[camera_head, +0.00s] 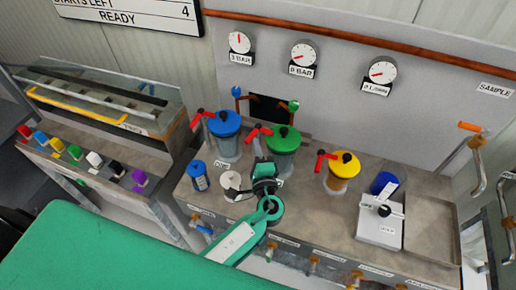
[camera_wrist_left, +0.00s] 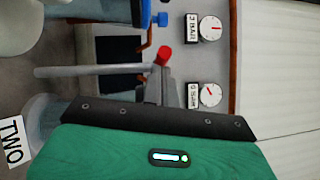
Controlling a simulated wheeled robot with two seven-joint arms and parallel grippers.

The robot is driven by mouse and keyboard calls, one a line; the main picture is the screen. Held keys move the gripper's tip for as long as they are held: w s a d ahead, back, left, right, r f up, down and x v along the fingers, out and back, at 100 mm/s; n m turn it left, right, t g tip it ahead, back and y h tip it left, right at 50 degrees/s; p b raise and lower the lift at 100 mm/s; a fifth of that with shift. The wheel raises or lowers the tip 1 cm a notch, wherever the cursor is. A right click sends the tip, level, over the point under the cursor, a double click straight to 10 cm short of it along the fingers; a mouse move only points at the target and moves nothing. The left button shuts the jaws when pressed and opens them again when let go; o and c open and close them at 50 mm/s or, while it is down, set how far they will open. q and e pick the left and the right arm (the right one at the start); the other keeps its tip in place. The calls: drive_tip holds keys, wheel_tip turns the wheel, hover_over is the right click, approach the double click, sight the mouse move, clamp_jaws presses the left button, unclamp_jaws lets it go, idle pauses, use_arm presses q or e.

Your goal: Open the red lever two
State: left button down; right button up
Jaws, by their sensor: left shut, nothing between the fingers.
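Three lidded jars stand in a row on the bench: a blue-lidded jar (camera_head: 226,125), a green-lidded jar (camera_head: 284,139) and a yellow-lidded jar (camera_head: 344,165). Each has a red lever at its left. The middle red lever (camera_head: 258,131) is beside the green lid. A red lever end (camera_wrist_left: 164,54) shows in the left wrist view just beyond the fingers, with a "TWO" label (camera_wrist_left: 12,143) at lower left. My left gripper (camera_head: 258,160) is shut and empty, just below the middle lever; contact cannot be told. My right gripper is out of view.
Three gauges (camera_head: 303,54) hang on the panel behind. A blue can (camera_head: 198,176) and a white round piece (camera_head: 230,184) are left of my gripper. A white box (camera_head: 380,222) and a metal tray (camera_head: 430,225) are at right. Coloured switches (camera_head: 82,155) line the left unit.

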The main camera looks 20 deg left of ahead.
use_arm(q)
drive_tip(key=shift+a+m+t+h+b, duration=0.6)
drive_tip(key=shift+a+m+h+b, duration=0.3)
drive_tip(key=shift+a+h+b, duration=0.65)
drive_tip(key=shift+a, duration=0.1)
drive_tip(key=shift+s, duration=0.1)
